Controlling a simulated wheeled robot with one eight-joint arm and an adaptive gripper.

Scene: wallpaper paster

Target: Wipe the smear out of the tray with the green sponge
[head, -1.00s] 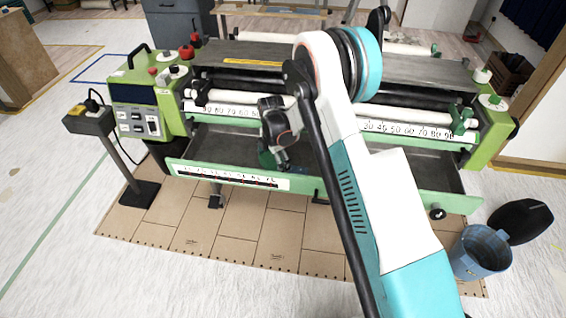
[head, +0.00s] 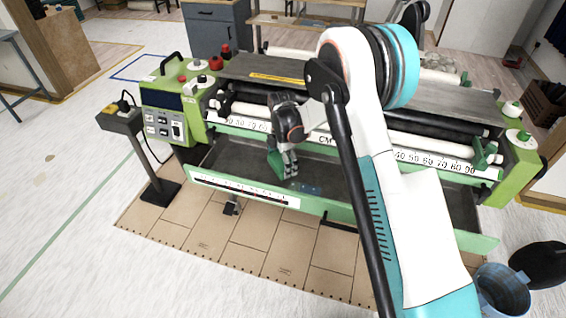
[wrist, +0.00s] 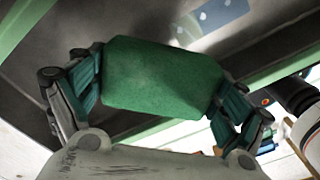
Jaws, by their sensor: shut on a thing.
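My gripper (head: 284,165) is shut on the green sponge (wrist: 163,78), with one finger on each side of it in the wrist view. The sponge (head: 275,164) also shows in the head view, partly behind the fingers. It is over the long dark grey tray (head: 232,160) with a green front wall. A bluish, shiny smear (head: 306,188) lies on the tray floor just right of the sponge. It also shows in the wrist view (wrist: 222,14), beyond the sponge and apart from it in the picture. I cannot tell whether the sponge touches the tray floor.
The machine's rollers and white scale (head: 440,164) stand behind the tray. A green control box (head: 170,110) is at its left end, beside a small post (head: 130,122). My arm hides part of the tray's right half. A blue bin (head: 502,290) is at the lower right.

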